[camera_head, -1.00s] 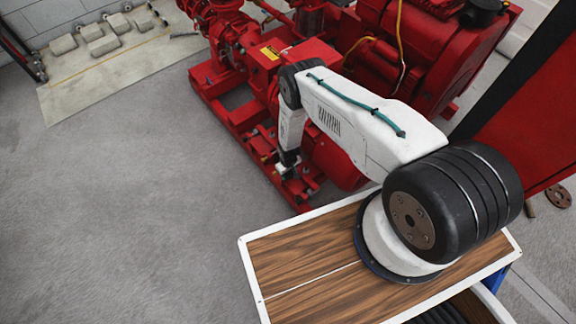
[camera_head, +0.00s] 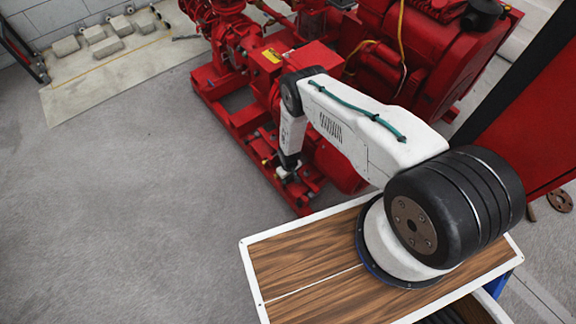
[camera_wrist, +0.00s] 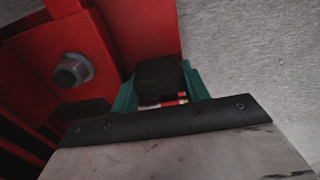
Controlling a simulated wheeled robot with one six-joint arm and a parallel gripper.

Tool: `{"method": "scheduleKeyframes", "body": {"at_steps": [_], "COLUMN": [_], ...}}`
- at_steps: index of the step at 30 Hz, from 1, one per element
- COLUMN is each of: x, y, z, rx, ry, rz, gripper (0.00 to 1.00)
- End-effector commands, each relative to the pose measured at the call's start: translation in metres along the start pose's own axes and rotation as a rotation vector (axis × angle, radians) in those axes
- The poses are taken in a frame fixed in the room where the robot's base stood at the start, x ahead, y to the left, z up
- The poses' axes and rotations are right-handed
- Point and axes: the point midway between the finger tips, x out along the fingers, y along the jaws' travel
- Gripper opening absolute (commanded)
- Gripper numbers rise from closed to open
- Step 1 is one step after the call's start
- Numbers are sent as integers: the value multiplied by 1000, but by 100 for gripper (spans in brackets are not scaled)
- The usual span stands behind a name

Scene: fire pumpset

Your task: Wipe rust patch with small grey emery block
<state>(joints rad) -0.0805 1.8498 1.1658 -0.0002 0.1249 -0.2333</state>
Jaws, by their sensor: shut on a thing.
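My gripper (camera_wrist: 160,92) shows green fingers in the wrist view, closed on the sides of a small dark block, the emery block (camera_wrist: 160,74). The block is close to the red steel base frame (camera_wrist: 140,28) of the pumpset, with a bolt head (camera_wrist: 73,70) to its left. I cannot tell whether the block touches the steel. In the head view my gripper (camera_head: 287,174) is low beside the frame's near end, and the block is too small to make out there. No rust patch can be made out in either view; the block and gripper may cover it.
The red pumpset (camera_head: 300,60) stands behind and right of my arm, with its base rail (camera_head: 240,140) along the floor. Open grey floor (camera_head: 130,190) lies to the left. Several grey blocks (camera_head: 105,46) lie on a pale slab at the back left.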

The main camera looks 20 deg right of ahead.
Motion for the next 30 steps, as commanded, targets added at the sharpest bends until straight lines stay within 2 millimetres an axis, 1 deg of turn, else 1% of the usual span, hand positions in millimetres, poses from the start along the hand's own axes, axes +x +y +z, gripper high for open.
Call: {"method": "scheduleKeyframes", "body": {"at_steps": [2, 4, 5, 21, 25, 30], "x": [-7, -22, -22, -71, -79, -81], "y": [0, 2, 2, 0, -1, -1], "z": [-1, -1, 0, -1, -1, 0], "rx": [1, 3, 4, 1, 0, 0], "ry": [0, 0, -1, 0, 0, -1], "rz": [0, 0, 0, 0, 0, 0], "gripper": [27, 27, 27, 27, 27, 27]}}
